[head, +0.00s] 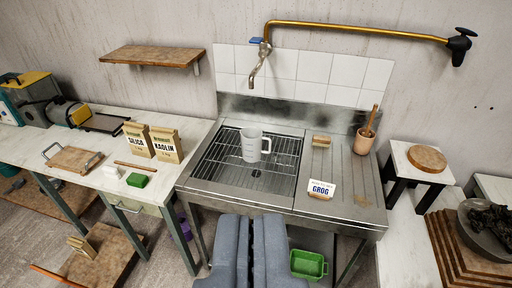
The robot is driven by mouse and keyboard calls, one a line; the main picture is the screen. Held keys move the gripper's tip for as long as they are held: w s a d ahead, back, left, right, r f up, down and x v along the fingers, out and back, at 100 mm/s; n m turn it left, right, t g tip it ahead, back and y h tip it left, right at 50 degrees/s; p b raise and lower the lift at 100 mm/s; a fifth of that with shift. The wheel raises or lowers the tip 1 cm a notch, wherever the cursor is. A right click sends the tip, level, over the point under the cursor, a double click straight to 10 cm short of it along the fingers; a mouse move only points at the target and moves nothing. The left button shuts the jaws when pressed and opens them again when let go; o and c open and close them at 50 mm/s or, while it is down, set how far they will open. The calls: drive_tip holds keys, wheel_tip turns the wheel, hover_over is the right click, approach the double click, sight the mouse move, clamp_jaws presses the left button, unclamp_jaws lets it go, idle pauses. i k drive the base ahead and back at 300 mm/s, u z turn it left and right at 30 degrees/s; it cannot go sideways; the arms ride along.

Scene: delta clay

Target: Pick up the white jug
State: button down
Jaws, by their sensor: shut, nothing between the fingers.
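The white jug (252,144) stands upright on the wire rack (222,166) over the sink basin. Its handle points to the right, and grey marks show on its side. My gripper (248,218) is at the bottom middle of the head view, in front of the sink's near edge. Its two grey fingers are together and hold nothing. The gripper is apart from the jug, which stands beyond it.
A brass tap pipe (350,30) with a spout (254,76) hangs above and behind the jug. A GROG card (321,188), a sponge-like block (321,141) and a pot with a wooden tool (365,140) are on the drainboard. Paper bags (166,144) stand on the left table.

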sight(256, 146)
drive_tip(key=z, duration=0.05)
drive_tip(key=i, duration=1)
drive_tip(key=u, duration=0.05)
